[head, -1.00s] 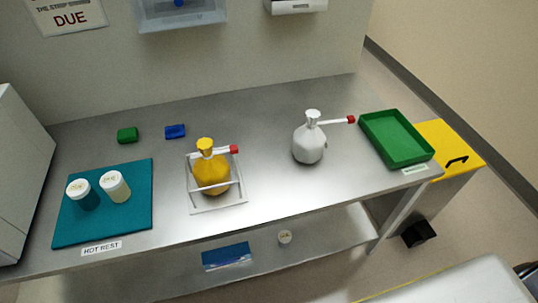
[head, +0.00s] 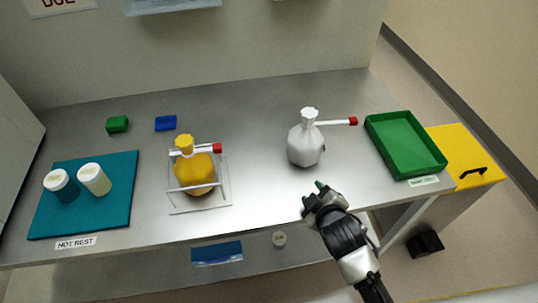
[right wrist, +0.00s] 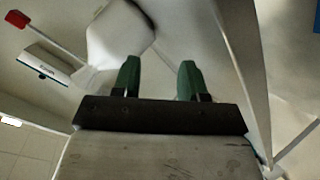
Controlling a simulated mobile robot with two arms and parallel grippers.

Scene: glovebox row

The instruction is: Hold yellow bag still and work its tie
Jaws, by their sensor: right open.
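The yellow bag (head: 195,172) stands upright in a clear-sided white wire frame (head: 200,205) on the steel bench, left of centre. My right gripper (head: 313,191) is open and empty, in front of the white bag and well to the right of the yellow bag. Its green fingertips show apart in the right wrist view (right wrist: 160,80), with the white bag (right wrist: 120,35) beyond them. My left gripper is not in view.
A teal mat (head: 115,212) with two lidded jars lies at the left. A green block (head: 117,124) and a blue block (head: 165,123) lie behind. A green tray (head: 403,146) sits at the bench's right end, beside a yellow-topped bin (head: 460,150). Bare bench separates the two bags.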

